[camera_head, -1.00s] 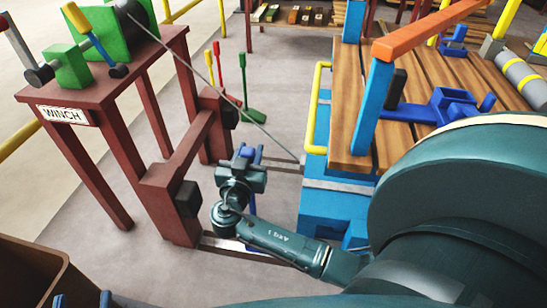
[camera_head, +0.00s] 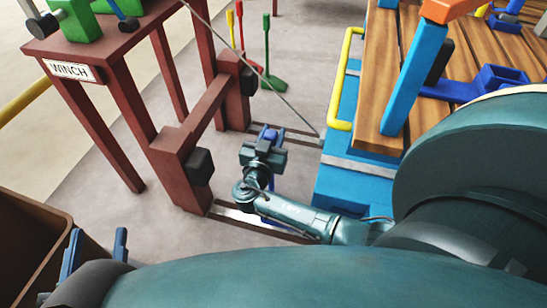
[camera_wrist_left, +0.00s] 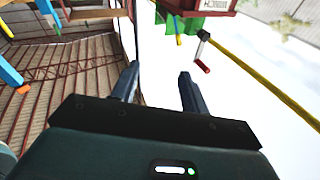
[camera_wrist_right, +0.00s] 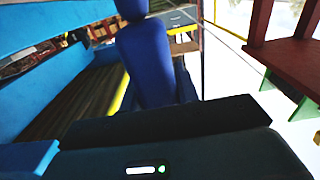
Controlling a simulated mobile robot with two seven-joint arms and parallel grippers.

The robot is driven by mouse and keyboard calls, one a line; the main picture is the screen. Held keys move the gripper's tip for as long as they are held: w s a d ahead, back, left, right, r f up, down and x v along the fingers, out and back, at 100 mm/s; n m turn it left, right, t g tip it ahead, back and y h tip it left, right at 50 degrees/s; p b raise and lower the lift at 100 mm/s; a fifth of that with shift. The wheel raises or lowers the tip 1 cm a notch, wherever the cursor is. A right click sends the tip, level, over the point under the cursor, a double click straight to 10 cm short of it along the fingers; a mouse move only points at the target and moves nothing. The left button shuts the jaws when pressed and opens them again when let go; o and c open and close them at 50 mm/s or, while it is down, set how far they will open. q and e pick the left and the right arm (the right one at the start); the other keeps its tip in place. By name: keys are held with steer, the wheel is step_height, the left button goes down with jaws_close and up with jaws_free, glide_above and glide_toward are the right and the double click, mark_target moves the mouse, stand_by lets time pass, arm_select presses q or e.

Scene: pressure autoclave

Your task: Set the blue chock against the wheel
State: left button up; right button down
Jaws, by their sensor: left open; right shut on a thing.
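My right gripper (camera_head: 264,150) is low over the floor between the red winch frame and the blue cart. It is shut on the blue chock, of which a small part (camera_head: 270,134) shows above the jaws. In the right wrist view the dark blue chock (camera_wrist_right: 148,62) fills the space beyond the gripper body. I cannot tell whether the chock touches the floor or a rail. No wheel can be made out clearly; the cart's side and my arm hide the area beneath. My left gripper (camera_head: 95,254) is open and empty at the lower left, also in its own wrist view (camera_wrist_left: 158,88).
The blue cart (camera_head: 350,190) with a wooden deck and yellow handle (camera_head: 346,80) stands right. The red winch frame (camera_head: 180,150) stands left, its cable running to the cart. Metal rails (camera_head: 285,137) cross the floor. A brown bin (camera_head: 35,240) is lower left.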

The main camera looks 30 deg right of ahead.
arm_select(q)
steer(key=d+h+b, duration=0.1)
steer(key=b, duration=0.2)
steer(key=shift+r+n, duration=0.3)
steer(key=shift+r, duration=0.1)
arm_select(e)
step_height(320, 180, down, 8)
steer(key=shift+f, duration=0.15)
arm_select(q)
steer(key=shift+f, duration=0.1)
arm_select(e)
steer(key=shift+w+f, duration=0.1)
steer(key=c, duration=1.1)
jaws_free()
steer(key=shift+f, duration=0.1)
arm_select(q)
steer(key=shift+w+a, duration=0.1)
steer(key=shift+a, duration=0.05)
arm_select(e)
steer(key=shift+o, duration=0.2)
